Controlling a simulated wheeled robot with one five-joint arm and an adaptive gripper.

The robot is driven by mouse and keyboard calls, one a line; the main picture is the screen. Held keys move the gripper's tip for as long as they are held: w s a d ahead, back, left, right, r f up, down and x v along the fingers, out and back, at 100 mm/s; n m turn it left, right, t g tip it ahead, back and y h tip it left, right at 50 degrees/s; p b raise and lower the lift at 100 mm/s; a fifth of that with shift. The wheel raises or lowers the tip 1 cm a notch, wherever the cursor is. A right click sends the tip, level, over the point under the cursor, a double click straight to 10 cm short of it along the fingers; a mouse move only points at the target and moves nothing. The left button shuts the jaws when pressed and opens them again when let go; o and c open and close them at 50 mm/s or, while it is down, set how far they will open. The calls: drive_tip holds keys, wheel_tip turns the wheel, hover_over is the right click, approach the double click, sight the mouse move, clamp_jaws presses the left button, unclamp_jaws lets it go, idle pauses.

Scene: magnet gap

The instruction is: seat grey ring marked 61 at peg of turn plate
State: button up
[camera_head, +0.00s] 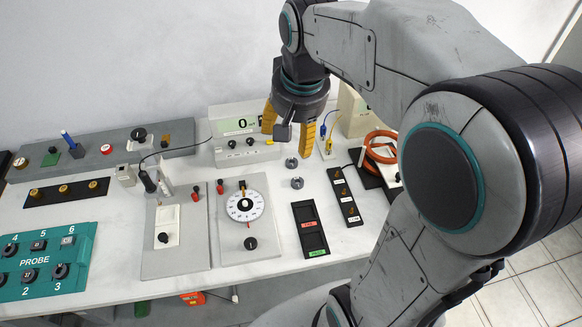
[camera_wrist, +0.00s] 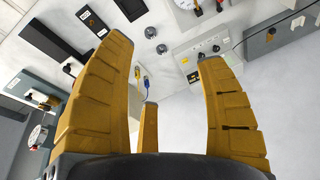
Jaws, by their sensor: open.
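Two small grey rings lie on the white table right of the dial: one ring (camera_head: 291,163) farther back, the other ring (camera_head: 297,183) nearer. Both also show in the wrist view, one (camera_wrist: 150,32) and the other (camera_wrist: 162,49). No mark 61 is readable on either. The white turn plate (camera_head: 244,206) with dial markings sits on a grey panel; its edge shows at the top of the wrist view (camera_wrist: 187,4).
A meter box (camera_head: 240,150) stands behind, close to my left finger. A black tray (camera_head: 310,230) with red and green labels and a black strip (camera_head: 345,196) lie right of the panel. Orange cable coils (camera_head: 380,147) lie at right. A teal PROBE box (camera_head: 45,262) is at front left.

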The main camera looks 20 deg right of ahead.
drive_tip(key=w+d+f+m+b, duration=0.2)
drive_tip(key=w+f+m, duration=0.15)
drive_tip(key=w, duration=0.45)
drive_tip(key=m+g+b, duration=0.3)
drive_tip(key=m+b, duration=0.1)
drive_tip(key=m, duration=0.3)
hover_over(293, 164)
drive_tip(key=f, duration=2.5)
drive_tip(key=shift+w+a, duration=0.25)
drive_tip(key=shift+a, duration=0.1)
drive_tip(key=shift+d+f, duration=0.1)
drive_tip(key=shift+f, duration=1.2)
drive_tip(key=f, duration=0.2)
drive_tip(key=f+p, duration=0.1)
drive_tip(key=f, duration=0.1)
drive_tip(key=shift+s+d+f, duration=0.1)
drive_tip(key=shift+s+d, duration=0.15)
drive_tip(key=shift+s, duration=0.1)
drive_tip(key=shift+f, duration=0.6)
drive_tip(key=c, duration=1.3)
drive_tip(key=shift+o, duration=0.2)
